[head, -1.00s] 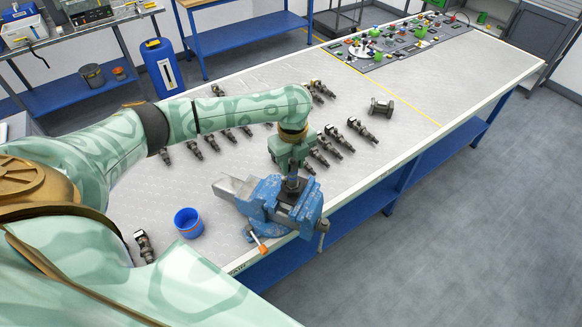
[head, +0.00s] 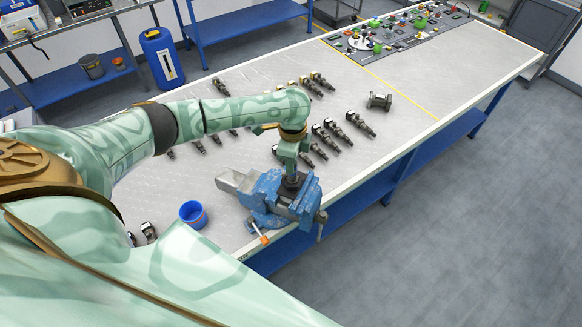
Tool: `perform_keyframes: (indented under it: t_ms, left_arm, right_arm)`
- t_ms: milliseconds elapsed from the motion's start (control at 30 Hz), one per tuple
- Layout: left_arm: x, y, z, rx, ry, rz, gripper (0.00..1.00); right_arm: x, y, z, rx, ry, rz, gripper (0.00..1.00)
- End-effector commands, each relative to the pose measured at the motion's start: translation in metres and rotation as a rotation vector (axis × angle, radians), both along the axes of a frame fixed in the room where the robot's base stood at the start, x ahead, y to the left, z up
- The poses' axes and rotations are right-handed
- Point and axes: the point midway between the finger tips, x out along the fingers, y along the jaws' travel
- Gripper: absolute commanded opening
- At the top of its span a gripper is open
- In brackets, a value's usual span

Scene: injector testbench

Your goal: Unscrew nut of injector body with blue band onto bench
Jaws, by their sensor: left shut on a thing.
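A blue bench vise (head: 268,221) is fixed at the front edge of the bench. My left gripper (head: 292,179) points straight down above the vise jaws and is shut on a small dark part there. That part looks like the top of an injector body or its nut, but the gripper and jaws hide most of it. I cannot make out a blue band on it. My right gripper is not in view.
Several injectors (head: 360,124) lie in rows on the bench (head: 420,75) behind and beside my left arm. A blue cup (head: 193,214) stands left of the vise. A dark flanged part (head: 380,101) lies farther back. The bench's right front is clear.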

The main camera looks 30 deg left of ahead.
Motion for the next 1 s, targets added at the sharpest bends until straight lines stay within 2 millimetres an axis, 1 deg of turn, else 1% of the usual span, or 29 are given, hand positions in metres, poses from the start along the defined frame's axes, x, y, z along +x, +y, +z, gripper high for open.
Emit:
perform_keyframes:
  t_ms: [67, 100, 167, 200, 467, 567, 667, 1000]
  left_arm:
    - [0.0, 0.0, 0.0, 0.0, 0.0, -0.002, 0.12]
    - [0.0, 0.0, 0.0, 0.0, 0.0, -0.002, 0.35]
    - [0.0, 0.0, 0.0, 0.0, 0.0, -0.003, 0.52]
    - [0.0, 0.0, 0.0, 0.0, 0.0, -0.003, 0.58]
    - [0.0, 0.0, 0.001, 0.0, 0.0, -0.004, 0.58]
    - [0.001, 0.0, 0.007, -0.001, -0.001, -0.004, 0.58]
    - [0.001, 0.0, 0.022, 0.0, -0.003, -0.005, 0.58]
    - [0.001, 0.001, 0.114, 0.001, -0.005, -0.006, 0.58]
  right_arm:
    - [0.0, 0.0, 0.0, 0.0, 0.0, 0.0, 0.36]
    - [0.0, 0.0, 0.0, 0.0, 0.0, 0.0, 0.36]
    - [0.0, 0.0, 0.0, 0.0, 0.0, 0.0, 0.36]
    - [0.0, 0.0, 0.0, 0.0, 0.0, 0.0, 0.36]
    - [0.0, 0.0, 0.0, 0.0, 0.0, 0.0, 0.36]
    - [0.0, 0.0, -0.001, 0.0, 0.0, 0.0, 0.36]
    - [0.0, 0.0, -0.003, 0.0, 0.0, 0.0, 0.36]
    - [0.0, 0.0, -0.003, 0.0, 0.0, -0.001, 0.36]
